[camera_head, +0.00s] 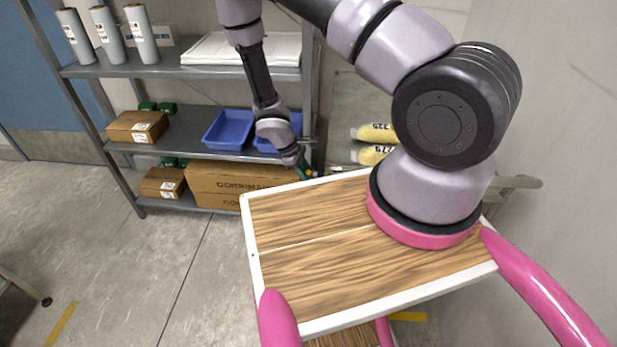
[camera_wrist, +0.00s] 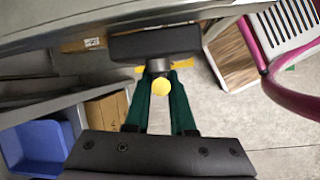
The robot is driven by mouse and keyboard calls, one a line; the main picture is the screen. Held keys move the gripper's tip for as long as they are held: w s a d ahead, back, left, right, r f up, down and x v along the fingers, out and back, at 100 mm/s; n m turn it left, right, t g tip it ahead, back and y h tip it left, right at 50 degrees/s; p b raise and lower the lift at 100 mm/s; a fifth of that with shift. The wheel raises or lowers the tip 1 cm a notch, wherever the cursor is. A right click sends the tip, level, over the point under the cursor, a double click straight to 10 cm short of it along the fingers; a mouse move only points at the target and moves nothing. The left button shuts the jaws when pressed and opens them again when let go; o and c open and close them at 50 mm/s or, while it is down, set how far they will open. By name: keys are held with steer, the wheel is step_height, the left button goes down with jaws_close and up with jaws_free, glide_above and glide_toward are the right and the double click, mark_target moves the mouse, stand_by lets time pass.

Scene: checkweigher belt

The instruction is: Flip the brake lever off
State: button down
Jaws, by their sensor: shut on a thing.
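A dark block with a grey round neck (camera_wrist: 155,46) sits just beyond the knob, close to the fingertips. In the head view, my gripper (camera_head: 304,170) is small and partly hidden behind my wrist, beside the right end of the shelving. The lever cannot be made out there.
A grey shelf rack (camera_head: 185,72) holds rolls, cardboard boxes (camera_head: 230,181) and blue bins (camera_head: 229,129), close to my forearm. Yellow items (camera_head: 374,132) lie to the right of the rack. A grey wall stands at the right. The floor at the left is open.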

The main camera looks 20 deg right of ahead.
steer(key=g+y, duration=0.1)
steer(key=g, duration=0.3)
steer(key=shift+s+n, duration=0.15)
steer(key=shift+n, duration=0.25)
steer(key=shift+s+a+r+n+g+y, duration=0.15)
steer(key=shift+n+g+y, duration=0.25)
steer(key=shift+g, duration=0.55)
steer(key=shift+s+a+f+n+g+y, duration=0.1)
steer(key=shift+s+n+g+y, duration=0.1)
steer(key=shift+g+y, duration=0.55)
steer(key=shift+g+h, duration=0.3)
steer(key=shift+h, duration=0.05)
steer(key=c, duration=0.8)
jaws_free()
steer(key=shift+o, duration=0.2)
steer(key=shift+r, duration=0.1)
steer(key=v, duration=1)
steer(key=shift+w+r, duration=0.25)
steer(key=shift+w, duration=0.15)
steer(key=shift+d, duration=0.1)
